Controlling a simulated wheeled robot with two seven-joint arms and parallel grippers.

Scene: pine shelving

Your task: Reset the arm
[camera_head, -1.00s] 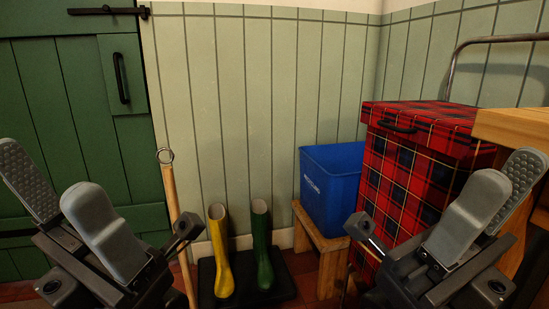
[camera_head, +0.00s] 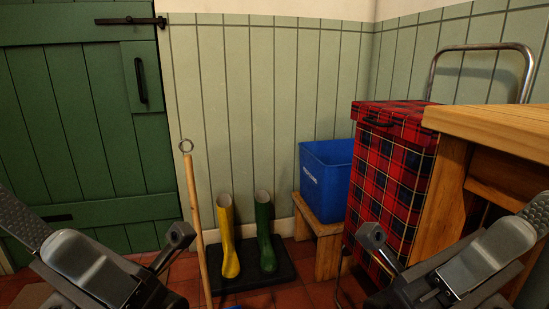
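My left gripper (camera_head: 58,248) is low at the left of the head view, its two grey padded fingers apart with nothing between them. My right gripper (camera_head: 510,243) is low at the right, its fingers also apart and empty. Both are partly cut off by the picture's edges. Neither touches anything that I can see. My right gripper shows in front of the plaid box and the wooden table.
A yellow boot (camera_head: 228,240) and a green boot (camera_head: 265,240) stand on a dark tray (camera_head: 285,274) beside a wooden pole (camera_head: 197,222). A blue bin (camera_head: 327,180) sits on a wooden stool (camera_head: 325,240). A plaid box (camera_head: 388,175) and wooden table (camera_head: 495,122) are right; a green door (camera_head: 80,130) is left.

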